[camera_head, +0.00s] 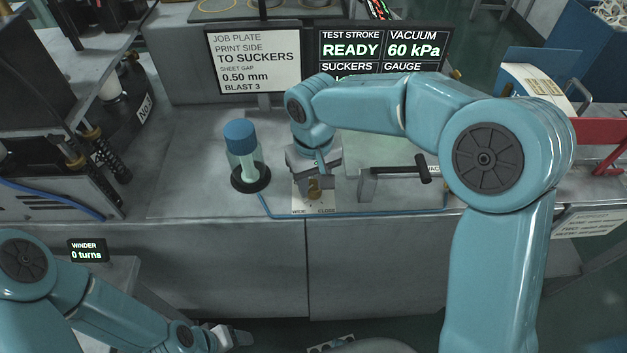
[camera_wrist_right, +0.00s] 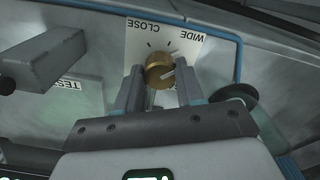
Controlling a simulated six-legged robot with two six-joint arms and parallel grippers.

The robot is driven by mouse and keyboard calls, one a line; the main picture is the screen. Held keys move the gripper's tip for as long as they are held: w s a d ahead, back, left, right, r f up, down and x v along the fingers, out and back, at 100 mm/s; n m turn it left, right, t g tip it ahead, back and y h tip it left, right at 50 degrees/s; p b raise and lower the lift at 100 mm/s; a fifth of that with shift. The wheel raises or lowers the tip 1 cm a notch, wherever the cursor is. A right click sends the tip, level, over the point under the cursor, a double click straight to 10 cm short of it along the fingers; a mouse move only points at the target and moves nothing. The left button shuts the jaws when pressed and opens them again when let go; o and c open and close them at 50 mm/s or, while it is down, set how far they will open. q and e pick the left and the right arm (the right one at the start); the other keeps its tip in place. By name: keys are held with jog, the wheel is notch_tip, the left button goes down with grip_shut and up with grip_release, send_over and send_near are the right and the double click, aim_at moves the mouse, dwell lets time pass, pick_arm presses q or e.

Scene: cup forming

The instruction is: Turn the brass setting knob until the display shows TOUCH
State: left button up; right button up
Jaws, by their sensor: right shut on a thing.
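The brass setting knob (camera_head: 314,188) sits on a pale plate (camera_head: 300,203) on the bench, with small labels at its edge. In the right wrist view the knob (camera_wrist_right: 158,70) lies between the two fingers of my right gripper (camera_wrist_right: 158,82), which is shut on it. The plate there reads CLOSE and WIDE, and a pale line crosses the knob. In the head view my right gripper (camera_head: 314,178) reaches down to the knob. The display (camera_head: 383,48) shows READY, 60 kPa, SUCKERS and GAUGE; my right arm hides its lower values. My left gripper (camera_head: 236,338) is low in the picture, its jaws unclear.
A job plate sign (camera_head: 255,62) reads 0.50 mm sheet gap. A dark-handled lever (camera_head: 400,170) is close on the right. A blue hose (camera_head: 350,215) runs along the bench's front edge.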

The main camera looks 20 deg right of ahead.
aim_at(314, 185)
jog(key=m+b, duration=0.1)
jog(key=m, duration=0.2)
jog(key=shift+m, duration=0.3)
jog(key=shift+r+m+b, duration=0.1)
jog(key=shift+m+b, duration=0.45)
jog(key=shift+m, duration=1.05)
jog(key=o, duration=1)
jog(key=shift+o, duration=0.2)
notch_tip(314, 185, up, 16)
jog(key=p, duration=0.1)
jog(key=shift+r, duration=0.15)
